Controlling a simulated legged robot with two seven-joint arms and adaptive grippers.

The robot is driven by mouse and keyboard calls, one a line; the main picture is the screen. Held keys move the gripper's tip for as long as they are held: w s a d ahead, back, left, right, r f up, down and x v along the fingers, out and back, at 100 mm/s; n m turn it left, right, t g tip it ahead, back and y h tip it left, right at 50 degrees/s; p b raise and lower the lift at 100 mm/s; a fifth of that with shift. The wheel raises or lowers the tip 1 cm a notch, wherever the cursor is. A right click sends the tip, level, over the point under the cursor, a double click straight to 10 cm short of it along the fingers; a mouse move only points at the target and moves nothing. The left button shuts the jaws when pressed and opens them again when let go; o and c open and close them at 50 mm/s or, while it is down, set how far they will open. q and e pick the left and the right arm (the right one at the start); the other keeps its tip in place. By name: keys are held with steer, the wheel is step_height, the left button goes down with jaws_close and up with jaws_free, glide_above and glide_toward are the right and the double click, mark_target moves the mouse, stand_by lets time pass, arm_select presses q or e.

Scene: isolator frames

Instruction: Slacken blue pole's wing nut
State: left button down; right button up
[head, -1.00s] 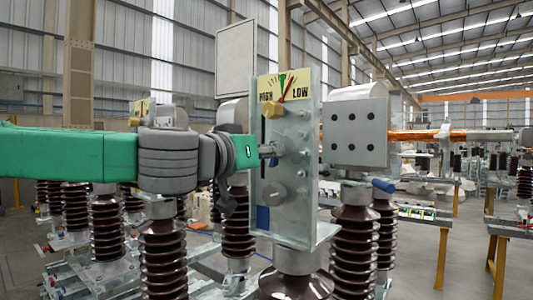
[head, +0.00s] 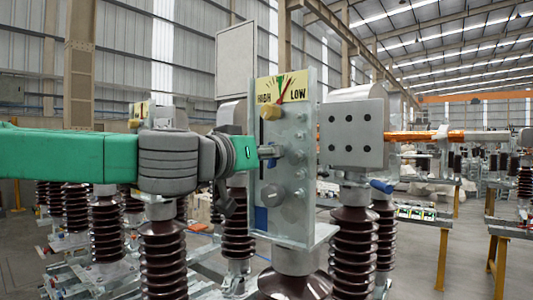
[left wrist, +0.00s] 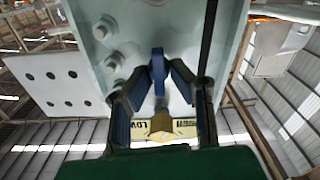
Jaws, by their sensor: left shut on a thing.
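My left gripper (head: 268,152) reaches in from the left against the upright grey plate (head: 304,190) of the nearest pole. In the left wrist view its two dark fingers (left wrist: 158,85) stand on either side of a blue wing nut (left wrist: 158,68) and are shut on it. The plate carries a yellow HIGH/LOW gauge (head: 272,92) with a red needle leaning to the right of the green mark. A blue patch (head: 262,218) marks the lower plate. In the head view the wing nut is too small to make out clearly. My right gripper is not in view.
A square grey plate with several dark holes (head: 354,134) stands just right of the gauge plate. Brown ribbed insulators (head: 163,260) stand close below my left arm. An orange bar (head: 420,135) extends to the right.

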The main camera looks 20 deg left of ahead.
arm_select(q)
steer(key=shift+w+a+f, duration=0.1)
steer(key=shift+f, duration=0.15)
steer(key=c, duration=1.7)
jaws_free()
steer(key=shift+c, duration=0.2)
steer(key=o, duration=0.3)
steer(key=shift+w, duration=0.2)
steer(key=shift+w+f, duration=0.15)
steer(key=shift+w, duration=0.2)
steer(key=shift+s+r, duration=0.2)
steer(key=shift+s, duration=0.2)
steer(key=v, duration=1.1)
steer(key=shift+f, duration=0.2)
steer(key=shift+c, duration=0.3)
